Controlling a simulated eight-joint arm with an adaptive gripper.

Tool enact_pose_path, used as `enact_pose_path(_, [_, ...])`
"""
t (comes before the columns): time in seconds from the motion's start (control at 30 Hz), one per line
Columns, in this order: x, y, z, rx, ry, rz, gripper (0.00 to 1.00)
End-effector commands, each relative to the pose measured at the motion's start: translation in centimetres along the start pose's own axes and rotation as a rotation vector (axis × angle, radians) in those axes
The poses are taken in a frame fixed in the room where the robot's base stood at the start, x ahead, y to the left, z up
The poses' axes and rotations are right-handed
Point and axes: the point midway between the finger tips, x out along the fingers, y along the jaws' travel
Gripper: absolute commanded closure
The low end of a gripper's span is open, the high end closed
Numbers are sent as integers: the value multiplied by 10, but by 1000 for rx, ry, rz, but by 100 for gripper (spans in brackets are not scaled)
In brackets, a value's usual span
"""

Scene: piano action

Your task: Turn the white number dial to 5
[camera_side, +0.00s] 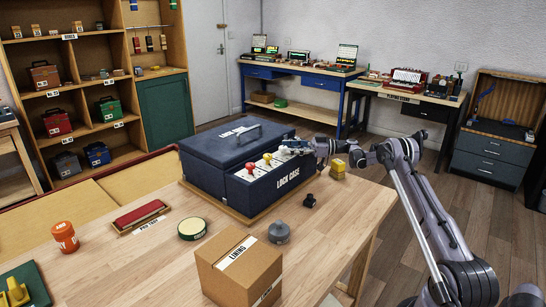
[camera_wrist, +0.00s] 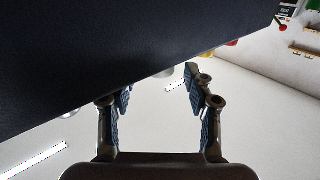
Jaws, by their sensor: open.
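The dark blue lock case (camera_side: 228,152) stands on the wooden table, with its label on the front and a handle on the lid. Along its front ledge are red-topped knobs (camera_side: 249,169) and yellow parts. I cannot make out the white number dial or its setting; whitish parts near the ledge's right end blend with my gripper. My gripper (camera_side: 286,149) reaches in from the right over that end of the ledge. A dark blue surface (camera_wrist: 90,55) fills the upper left there.
A cardboard box (camera_side: 238,267), a grey knobbed piece (camera_side: 279,232), a small black part (camera_side: 310,201) and yellow blocks (camera_side: 338,168) stand around the case.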

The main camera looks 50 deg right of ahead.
Motion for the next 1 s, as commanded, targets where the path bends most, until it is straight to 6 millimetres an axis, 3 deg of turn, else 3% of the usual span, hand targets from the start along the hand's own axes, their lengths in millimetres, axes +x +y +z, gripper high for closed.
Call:
enact_pose_path(0.3, [-64, 0, 0, 0, 0, 2, 47])
enact_pose_path(0.5, [-88, 0, 0, 0, 0, 2, 47])
enact_pose_path(1.0, [-94, 0, -1, 4, -3, -1, 47])
